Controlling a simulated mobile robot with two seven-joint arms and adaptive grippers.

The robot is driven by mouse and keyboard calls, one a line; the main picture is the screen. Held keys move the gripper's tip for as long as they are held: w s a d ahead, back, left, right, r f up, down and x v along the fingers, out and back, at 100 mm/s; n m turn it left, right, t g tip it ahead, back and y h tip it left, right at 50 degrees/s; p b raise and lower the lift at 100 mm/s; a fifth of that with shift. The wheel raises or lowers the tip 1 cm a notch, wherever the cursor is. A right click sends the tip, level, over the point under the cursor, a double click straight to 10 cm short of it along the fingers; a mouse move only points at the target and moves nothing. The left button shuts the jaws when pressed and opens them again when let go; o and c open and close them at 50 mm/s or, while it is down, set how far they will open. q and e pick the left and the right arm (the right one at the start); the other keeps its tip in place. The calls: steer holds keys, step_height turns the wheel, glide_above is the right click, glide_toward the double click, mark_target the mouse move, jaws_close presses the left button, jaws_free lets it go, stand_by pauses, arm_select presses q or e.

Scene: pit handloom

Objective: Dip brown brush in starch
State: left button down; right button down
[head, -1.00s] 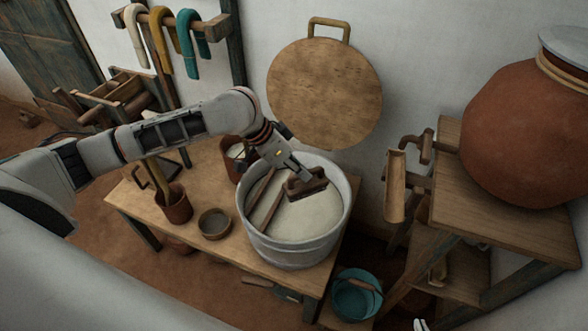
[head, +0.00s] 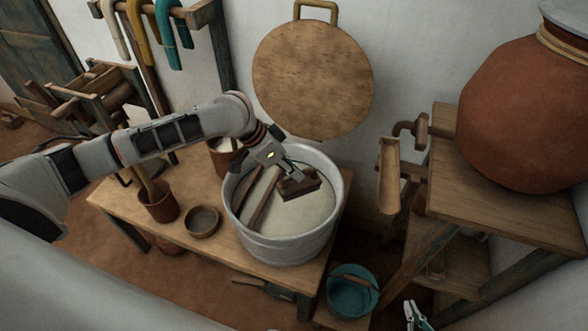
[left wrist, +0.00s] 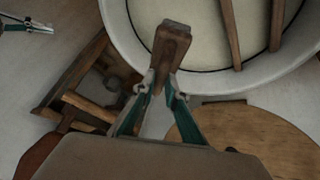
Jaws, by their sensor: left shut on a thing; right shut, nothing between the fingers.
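My left gripper (head: 292,177) is shut on the brown brush (head: 299,187), a dark wooden block. It holds the brush inside the grey metal tub (head: 282,252), over the pale starch (head: 302,215). I cannot tell whether the brush's underside touches the starch. In the left wrist view the brush (left wrist: 173,42) stands out between the fingertips of my left gripper (left wrist: 161,82), with the starch (left wrist: 195,45) behind it. My right gripper (head: 411,308) is shut and empty at the lower right, apart from the tub. It also shows in the left wrist view (left wrist: 30,26).
Two wooden sticks (head: 263,199) lean in the tub. A clay pot (head: 162,207) and small bowl (head: 202,222) stand left of it on the table (head: 190,243). A teal bucket (head: 352,297) is below right. A round board (head: 312,80) hangs behind.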

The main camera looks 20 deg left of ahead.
mark_target(292, 183)
arm_select(q)
steer(key=shift+f, duration=1.1)
steer(key=shift+f+b, duration=0.7)
steer(key=shift+f, duration=1.2)
steer(key=shift+f+b, duration=0.5)
steer(key=shift+f, duration=1.75)
